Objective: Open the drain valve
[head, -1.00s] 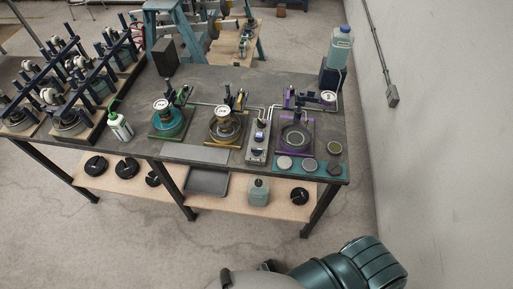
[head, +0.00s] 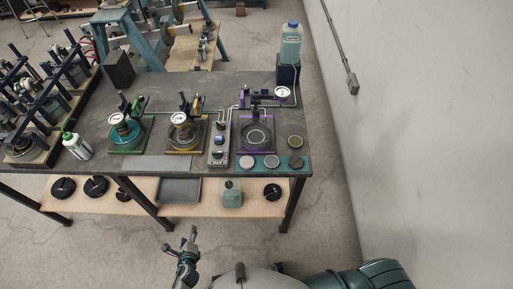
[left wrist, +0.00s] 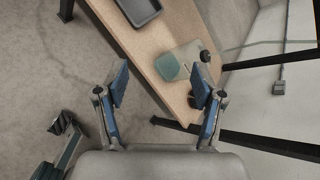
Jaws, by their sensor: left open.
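The bench carries three stations with round pans: a green one (head: 125,132), a yellow one (head: 185,133) and a purple one (head: 258,135). Each has a gauge and small fittings with thin pipes. I cannot tell which fitting is the drain valve. A grey control box (head: 219,144) stands between the yellow and purple stations. My left gripper (head: 180,242) is in front of the bench, apart from it, open and empty. In the left wrist view its open fingers (left wrist: 160,70) point toward the lower shelf. My right gripper is not in view.
The lower shelf (head: 110,198) holds a teal jug (head: 232,194), a dark tray (head: 179,190) and several black discs. A blue bottle (head: 291,42) stands at the back right. A wall (head: 420,120) is on the right. The floor before the bench is clear.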

